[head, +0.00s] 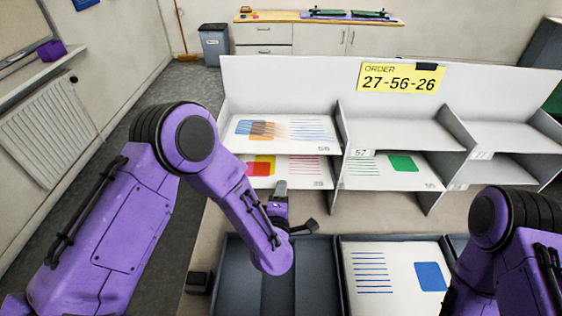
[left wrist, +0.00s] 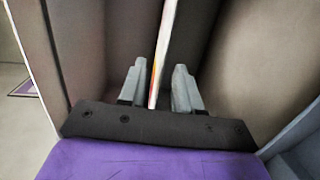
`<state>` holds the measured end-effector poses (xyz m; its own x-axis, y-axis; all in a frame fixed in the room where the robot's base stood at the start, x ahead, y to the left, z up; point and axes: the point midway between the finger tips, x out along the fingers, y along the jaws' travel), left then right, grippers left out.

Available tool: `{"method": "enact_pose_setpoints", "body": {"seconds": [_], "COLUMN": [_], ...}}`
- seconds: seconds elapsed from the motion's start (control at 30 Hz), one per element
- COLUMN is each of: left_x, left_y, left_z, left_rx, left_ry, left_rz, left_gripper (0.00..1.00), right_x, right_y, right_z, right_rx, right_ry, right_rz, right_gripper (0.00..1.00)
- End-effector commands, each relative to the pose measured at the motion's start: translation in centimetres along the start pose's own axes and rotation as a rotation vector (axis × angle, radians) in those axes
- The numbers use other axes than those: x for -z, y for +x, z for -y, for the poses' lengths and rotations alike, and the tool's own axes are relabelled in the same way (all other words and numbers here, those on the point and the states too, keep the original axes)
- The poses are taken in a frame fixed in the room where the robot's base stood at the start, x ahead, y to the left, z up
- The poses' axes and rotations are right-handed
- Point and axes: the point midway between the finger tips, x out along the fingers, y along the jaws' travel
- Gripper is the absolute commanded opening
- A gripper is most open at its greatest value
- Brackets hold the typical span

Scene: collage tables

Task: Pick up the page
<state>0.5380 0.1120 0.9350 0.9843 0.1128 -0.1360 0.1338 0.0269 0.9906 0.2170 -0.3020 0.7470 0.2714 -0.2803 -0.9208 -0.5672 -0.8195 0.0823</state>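A page with red and yellow shapes and pink lines (head: 310,170) lies in the lower left compartment of the white shelf rack (head: 290,85). My left gripper (head: 280,188) is at that page's front edge. In the left wrist view the page (left wrist: 163,50) shows nearly edge-on between the two fingers of the left gripper (left wrist: 158,85). The fingers stand apart, with a gap visible on the right side of the page. Above is a page with blue and orange shapes (head: 300,129). My right arm shows at the right; its gripper is out of view.
A yellow order card (head: 400,78) reads 27-56-26. A page with a green shape (head: 402,163) lies in the lower middle compartment. In front, a dark tray (head: 232,280) looks empty, and the neighbouring tray holds a page with a blue shape (head: 395,280).

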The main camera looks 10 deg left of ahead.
Motion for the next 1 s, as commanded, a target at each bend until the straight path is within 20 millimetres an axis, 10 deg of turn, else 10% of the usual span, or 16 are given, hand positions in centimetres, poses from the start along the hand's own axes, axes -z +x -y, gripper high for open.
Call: {"method": "enact_pose_setpoints", "body": {"seconds": [0.37, 0.5, 1.0], "left_x": [0.1, 0.1, 0.1], "left_y": [2.2, 2.2, 1.8], "left_z": [0.0, 0.0, -0.4], "left_rx": [0.001, 0.001, -0.001], "left_ry": [-0.001, -0.001, -0.001], "left_rz": [-0.003, -0.003, -0.004], "left_gripper": [0.33, 0.0, 0.0], "right_x": [0.4, 0.4, -0.1], "right_y": [-0.8, -0.8, 0.3], "right_z": [-0.1, -0.1, 0.0], "right_rx": [0.0, 0.0, 0.0], "right_ry": [0.0, 0.0, 0.0], "right_rz": [-0.001, 0.0, 0.0], "right_gripper": [0.36, 0.36, 0.36]}}
